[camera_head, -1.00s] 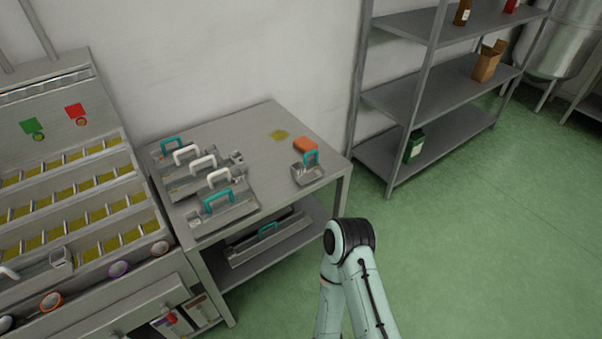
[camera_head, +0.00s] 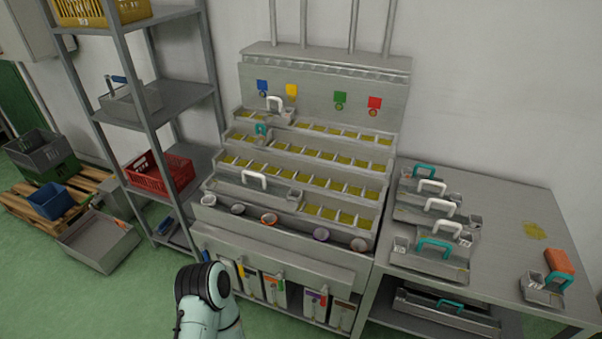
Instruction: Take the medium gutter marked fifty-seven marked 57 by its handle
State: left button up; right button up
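Several metal gutters with handles are in view, but their markings are too small to read, so I cannot tell which is 57. On the side table stand gutters with white handles, one with a white handle (camera_head: 447,228), and a long one with a teal handle (camera_head: 434,247). A short one with a teal handle (camera_head: 543,289) stands at the right. Another long gutter (camera_head: 446,309) lies on the shelf below. In the stepped rack sit a gutter with a white handle (camera_head: 253,181) and smaller pieces at the upper left. Neither gripper is in view.
The stepped rack (camera_head: 325,75) stands against the wall beside the side table (camera_head: 500,235). An orange block (camera_head: 558,262) lies on the table. Shelving with a red crate (camera_head: 160,174) and a grey bin (camera_head: 98,240) are left. Green floor is free at lower left.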

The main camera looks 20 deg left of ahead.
aim_at(445, 265)
jog(key=l+u, duration=0.15)
jog(key=u, duration=0.25)
jog(key=l+u, duration=0.15)
jog(key=u, duration=0.25)
jog(key=l+u, duration=0.15)
jog(key=u, duration=0.2)
jog(key=l+u, duration=0.15)
jog(key=u, duration=0.25)
jog(key=k+l+u, duration=0.2)
jog(key=l, duration=0.15)
jog(key=k+l+u, duration=0.4)
jog(key=l, duration=0.2)
jog(key=i+l, duration=0.05)
jog(key=i, duration=0.05)
